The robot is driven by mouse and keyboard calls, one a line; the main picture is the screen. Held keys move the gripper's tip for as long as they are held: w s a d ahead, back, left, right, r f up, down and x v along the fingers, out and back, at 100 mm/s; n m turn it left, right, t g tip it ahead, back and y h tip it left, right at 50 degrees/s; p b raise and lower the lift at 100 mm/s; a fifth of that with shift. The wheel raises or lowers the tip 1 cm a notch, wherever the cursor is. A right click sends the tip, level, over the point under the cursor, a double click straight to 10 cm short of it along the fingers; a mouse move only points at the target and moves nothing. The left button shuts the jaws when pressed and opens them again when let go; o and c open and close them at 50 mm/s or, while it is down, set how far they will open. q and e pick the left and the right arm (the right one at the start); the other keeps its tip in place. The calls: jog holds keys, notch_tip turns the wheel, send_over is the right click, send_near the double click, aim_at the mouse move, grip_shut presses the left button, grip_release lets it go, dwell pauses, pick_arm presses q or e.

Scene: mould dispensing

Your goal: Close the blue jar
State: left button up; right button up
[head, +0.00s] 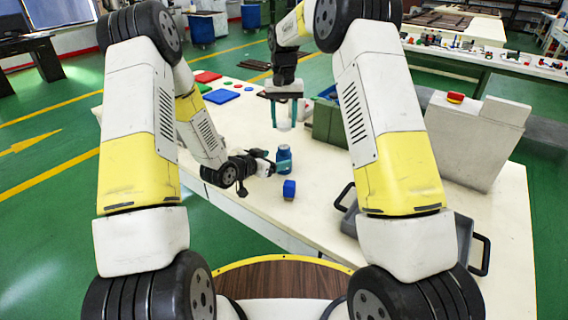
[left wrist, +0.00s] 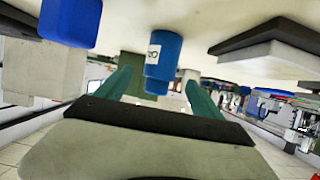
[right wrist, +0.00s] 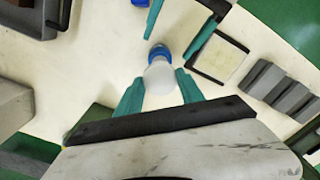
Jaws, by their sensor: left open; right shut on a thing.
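The blue jar (head: 284,160) stands upright on the white table. In the left wrist view, which is upside down, the jar (left wrist: 163,60) shows a white label. My left gripper (head: 271,165) is open and low beside the jar, its fingers spread to either side; I see no contact. My right gripper (head: 286,112) is above the jar, shut on a white rounded thing (right wrist: 160,78). In the right wrist view this thing partly hides the blue jar (right wrist: 160,50) below. I cannot tell whether the white thing touches it.
A blue block (head: 289,190) lies near the jar, toward me. A green box (head: 328,122) stands right of my right gripper. A grey tray with black handles (head: 465,235) is at the right. Red, green and blue flat pieces (head: 221,96) lie at the far left.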

aim_at(279, 157)
pick_arm(q)
jog(key=x, duration=0.6)
jog(key=shift+w+d, duration=0.1)
grip_shut()
